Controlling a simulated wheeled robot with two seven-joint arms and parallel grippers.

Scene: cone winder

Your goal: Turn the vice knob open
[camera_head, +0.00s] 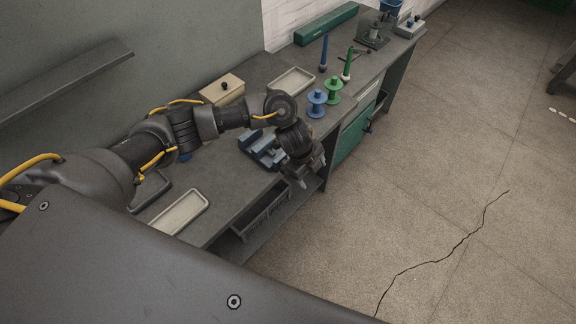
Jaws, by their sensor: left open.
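A blue-grey vice (258,146) sits near the front edge of the workbench, partly hidden behind my left arm's wrist. Its knob cannot be made out; the wrist and gripper cover the side of the vice toward the bench edge. My left gripper (304,180) is open, at the front edge of the bench, just right of the vice and pointing down. Whether it touches the vice cannot be told. My right gripper does not show.
Blue (317,101) and green (333,90) spools stand behind the gripper. A beige box (222,89), a back tray (292,81) and a front tray (180,211) rest on the bench. A wall shelf (65,88) juts out at left.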

